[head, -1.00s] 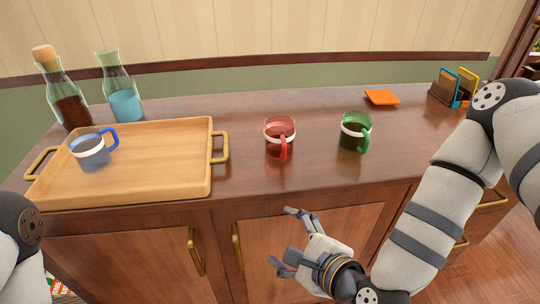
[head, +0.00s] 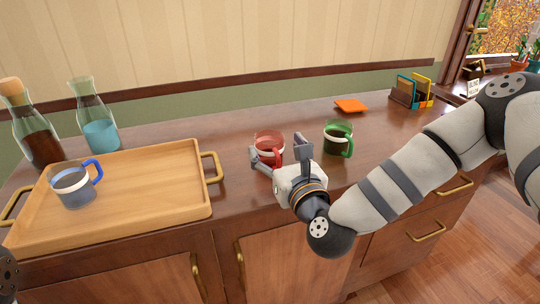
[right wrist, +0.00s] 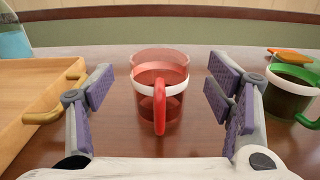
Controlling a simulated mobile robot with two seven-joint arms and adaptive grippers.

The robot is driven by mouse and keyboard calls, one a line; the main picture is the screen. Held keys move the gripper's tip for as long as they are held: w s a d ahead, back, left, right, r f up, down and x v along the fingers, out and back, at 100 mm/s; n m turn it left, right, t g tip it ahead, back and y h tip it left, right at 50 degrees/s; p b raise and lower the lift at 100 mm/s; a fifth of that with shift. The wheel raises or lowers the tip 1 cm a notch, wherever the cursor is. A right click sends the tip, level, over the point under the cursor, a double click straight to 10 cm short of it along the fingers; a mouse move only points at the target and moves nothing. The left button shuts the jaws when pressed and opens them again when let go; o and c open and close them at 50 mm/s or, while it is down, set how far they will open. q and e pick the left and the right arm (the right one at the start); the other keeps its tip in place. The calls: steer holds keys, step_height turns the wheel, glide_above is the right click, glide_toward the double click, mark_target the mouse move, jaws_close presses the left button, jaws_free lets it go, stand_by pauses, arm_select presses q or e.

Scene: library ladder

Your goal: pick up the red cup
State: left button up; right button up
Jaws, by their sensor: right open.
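The red cup (head: 268,146) is see-through red with a white band and a red handle. It stands upright on the wooden counter. My right gripper (head: 278,153) is just in front of it at counter height and hides part of its lower side. In the right wrist view the red cup (right wrist: 160,88) stands midway between the two open fingers (right wrist: 163,100), its handle facing the camera. Neither finger visibly touches it. My left gripper is not in view.
A green cup (head: 338,138) stands close on the right. A wooden tray (head: 150,205) holding a blue-handled cup (head: 73,187) is on the left. Two bottles (head: 97,120) stand behind it. An orange square (head: 350,105) and an organizer (head: 410,94) are further back right.

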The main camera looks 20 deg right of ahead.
steer(key=w, duration=0.4)
steer(key=shift+w, duration=0.4)
steer(key=c, duration=1.4)
steer(key=shift+r, duration=0.1)
